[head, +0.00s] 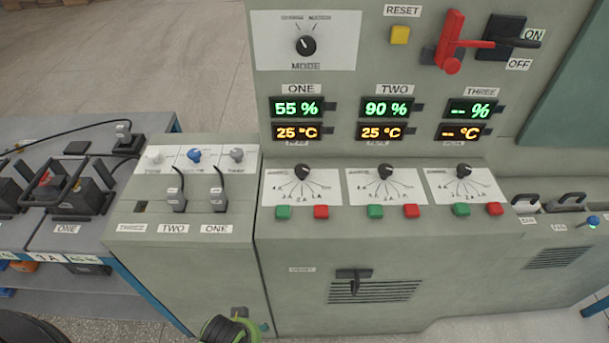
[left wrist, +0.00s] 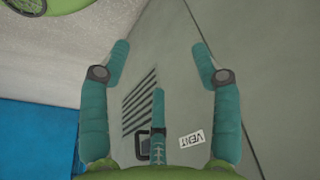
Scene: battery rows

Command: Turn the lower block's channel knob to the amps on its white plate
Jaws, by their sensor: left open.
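Three black channel knobs stand on white plates with fanned marks: knob ONE (head: 302,172), knob TWO (head: 385,172) and knob THREE (head: 463,171). The plate lettering is too small to read fully. Above them, display ONE (head: 296,107) reads 55 %, display TWO (head: 388,109) reads 90 % and display THREE (head: 471,110) shows dashes. My left gripper (head: 242,321) is partly in view at the bottom, low and left of the knobs. In the left wrist view my left gripper (left wrist: 161,54) is open and empty, facing the cabinet's lower front. My right gripper is not in view.
Green and red buttons (head: 321,212) sit just below the knobs. A black handle (head: 353,280) sticks out by the lower vent slots (head: 375,293). A MODE knob (head: 306,45) and red lever (head: 451,45) are higher up. Black plugs (head: 177,200) and cords stand left.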

